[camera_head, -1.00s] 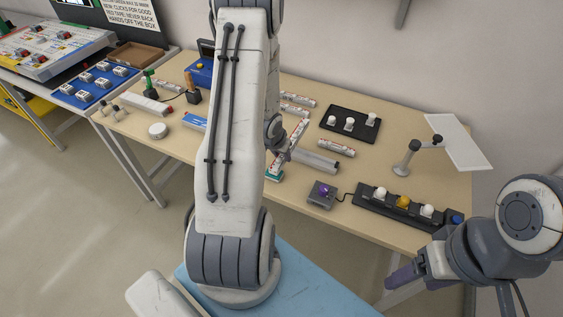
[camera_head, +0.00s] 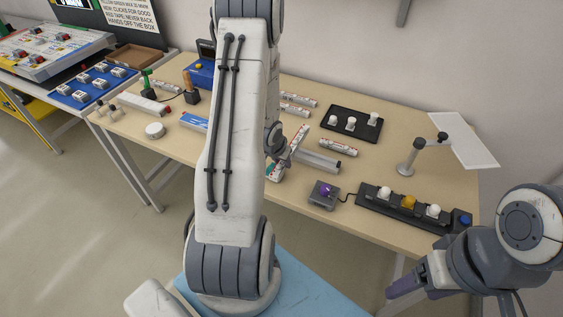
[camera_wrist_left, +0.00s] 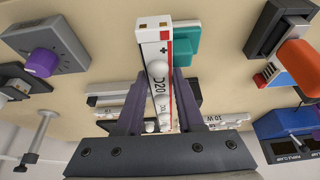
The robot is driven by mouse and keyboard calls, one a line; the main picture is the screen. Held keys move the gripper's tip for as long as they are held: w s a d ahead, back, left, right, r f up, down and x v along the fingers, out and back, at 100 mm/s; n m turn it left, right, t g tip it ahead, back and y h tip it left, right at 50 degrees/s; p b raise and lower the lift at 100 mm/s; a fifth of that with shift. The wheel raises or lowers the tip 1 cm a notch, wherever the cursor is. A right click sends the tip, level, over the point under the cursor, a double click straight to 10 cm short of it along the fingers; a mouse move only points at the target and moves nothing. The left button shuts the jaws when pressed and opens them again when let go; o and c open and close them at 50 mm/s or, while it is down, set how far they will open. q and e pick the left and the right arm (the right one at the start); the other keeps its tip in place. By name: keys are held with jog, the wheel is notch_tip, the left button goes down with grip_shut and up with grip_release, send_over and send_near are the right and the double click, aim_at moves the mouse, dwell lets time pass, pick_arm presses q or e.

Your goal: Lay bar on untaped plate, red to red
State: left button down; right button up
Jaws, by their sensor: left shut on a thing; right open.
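The bar (camera_wrist_left: 153,45) is white with a red band, a plus mark and "D20" lettering near its end. My left gripper (camera_wrist_left: 160,88) is shut on it with purple fingers. In the head view part of the held bar (camera_head: 299,137) shows beside my left arm, which hides much of it. A teal piece (camera_wrist_left: 187,45) lies next to the bar's red end; I cannot tell whether they touch. My right gripper (camera_head: 396,288) is open and empty, in front of the table's right side. I cannot make out which plate is untaped.
A grey box with a purple knob (camera_head: 323,195), a black lamp strip (camera_head: 375,203), a black tray (camera_head: 336,131) and a lamp stand (camera_head: 405,168) occupy the table's right half. Other white bars (camera_head: 338,148) lie about. Tools and a blue box (camera_head: 199,76) stand left.

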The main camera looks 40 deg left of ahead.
pick_arm(q)
jog(key=c, duration=0.5)
grip_release()
jog(key=shift+s+d+f, duration=0.2)
jog(key=shift+s+f, duration=0.1)
jog(key=shift+f, duration=0.15)
jog(key=shift+s, duration=0.1)
jog(key=shift+a+r, duration=0.1)
jog(key=shift+r, duration=0.05)
jog(key=p+v, duration=0.1)
jog(key=v, duration=0.3)
jog(key=p+v, duration=0.2)
jog(key=v, duration=0.2)
jog(key=w+p+v, duration=0.1)
jog(key=p+v, duration=0.1)
jog(key=v, duration=0.3)
jog(key=shift+a+r, duration=0.15)
